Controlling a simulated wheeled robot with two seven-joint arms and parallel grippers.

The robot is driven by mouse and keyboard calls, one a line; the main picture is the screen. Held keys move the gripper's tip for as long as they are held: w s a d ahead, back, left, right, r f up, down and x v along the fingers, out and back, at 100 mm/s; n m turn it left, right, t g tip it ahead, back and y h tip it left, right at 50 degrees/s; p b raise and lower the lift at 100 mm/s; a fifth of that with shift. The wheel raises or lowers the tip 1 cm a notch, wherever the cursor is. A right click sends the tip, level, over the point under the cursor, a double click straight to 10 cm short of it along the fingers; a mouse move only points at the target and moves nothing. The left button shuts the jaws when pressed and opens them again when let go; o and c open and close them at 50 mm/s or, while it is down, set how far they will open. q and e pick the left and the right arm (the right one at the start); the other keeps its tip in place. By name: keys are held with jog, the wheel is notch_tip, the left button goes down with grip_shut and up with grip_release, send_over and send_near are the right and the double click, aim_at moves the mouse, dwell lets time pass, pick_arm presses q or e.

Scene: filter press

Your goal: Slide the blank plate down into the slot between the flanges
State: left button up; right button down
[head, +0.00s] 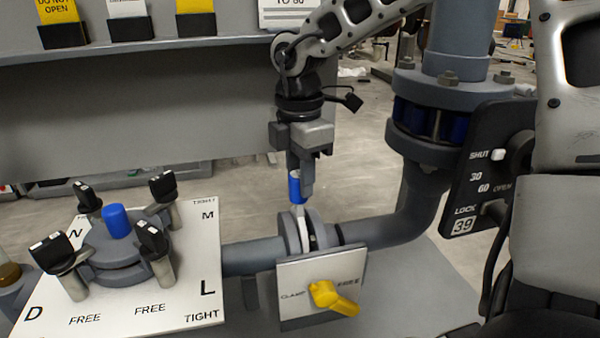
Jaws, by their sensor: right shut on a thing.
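My right gripper (300,182) hangs over the pipe, fingers pointing down, shut on the blue handle of the blank plate (296,188). Below the handle, the plate's pale, thin body shows edge-on at the flanges (318,229) on the horizontal pipe. Its lower part appears to be between the flanges, but how deep it sits is hidden by the flange rims and the sign in front. My left gripper is not in view.
A panel marked CLAMP and FREE (294,310) with a yellow lever (333,298) stands before the flanges. A white board (190,309) with a clamped, blue-knobbed cover (116,222) is at left. A large vertical pipe (457,40) and black dial plate (482,170) are at right.

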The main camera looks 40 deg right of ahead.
jog(key=shift+f+b, duration=1.5)
jog(key=shift+f, duration=0.15)
jog(key=c, duration=1)
grip_release()
notch_tip(320, 180, up, 16)
